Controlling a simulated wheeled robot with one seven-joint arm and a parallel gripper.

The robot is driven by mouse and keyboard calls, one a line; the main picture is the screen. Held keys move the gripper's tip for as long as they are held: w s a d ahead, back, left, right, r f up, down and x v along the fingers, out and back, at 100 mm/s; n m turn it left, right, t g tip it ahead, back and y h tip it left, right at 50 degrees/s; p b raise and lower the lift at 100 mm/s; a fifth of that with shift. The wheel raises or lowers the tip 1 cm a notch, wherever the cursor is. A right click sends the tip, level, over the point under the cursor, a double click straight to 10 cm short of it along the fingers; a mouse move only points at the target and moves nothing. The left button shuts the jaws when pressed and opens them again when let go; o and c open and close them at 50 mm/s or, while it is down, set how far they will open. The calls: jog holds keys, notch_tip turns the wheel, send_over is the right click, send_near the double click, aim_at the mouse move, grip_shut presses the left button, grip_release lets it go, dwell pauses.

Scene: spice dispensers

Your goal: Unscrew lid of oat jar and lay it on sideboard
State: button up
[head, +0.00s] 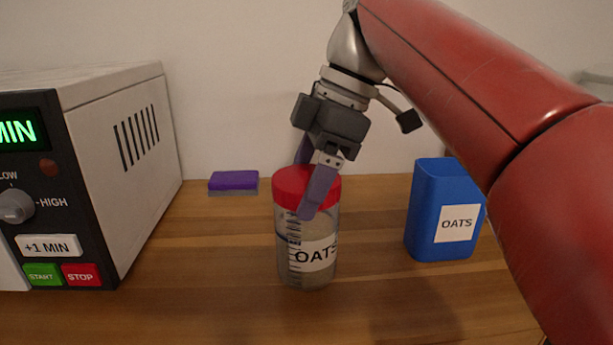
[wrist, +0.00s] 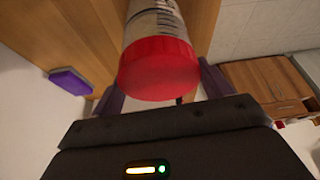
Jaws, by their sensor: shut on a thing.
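The oat jar (head: 306,262) stands upright on the wooden sideboard (head: 200,270). It is clear, with a white OATS label and a scale on its side. Its red lid (head: 290,183) sits on top of the jar. My gripper (head: 310,190) comes from above, with its purple-grey fingers on either side of the lid, shut on it. In the wrist view the red lid (wrist: 158,68) lies between the two fingers, with the jar (wrist: 155,18) beyond it. The far finger is partly hidden behind the lid in the head view.
A microwave (head: 130,150) stands at the left. A purple sponge (head: 233,182) lies at the back near the wall, and a blue OATS container (head: 425,210) stands at the right. The sideboard is clear between the microwave and the jar, and between the jar and the blue container.

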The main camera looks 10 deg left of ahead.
jog(key=n+g, duration=0.1)
jog(key=n, duration=0.2)
jog(key=shift+w, duration=0.15)
jog(key=shift+n+h, duration=0.4)
jog(key=shift+n, duration=0.1)
jog(key=shift+g, duration=0.3)
jog(key=o, duration=0.8)
jog(key=shift+o, duration=0.2)
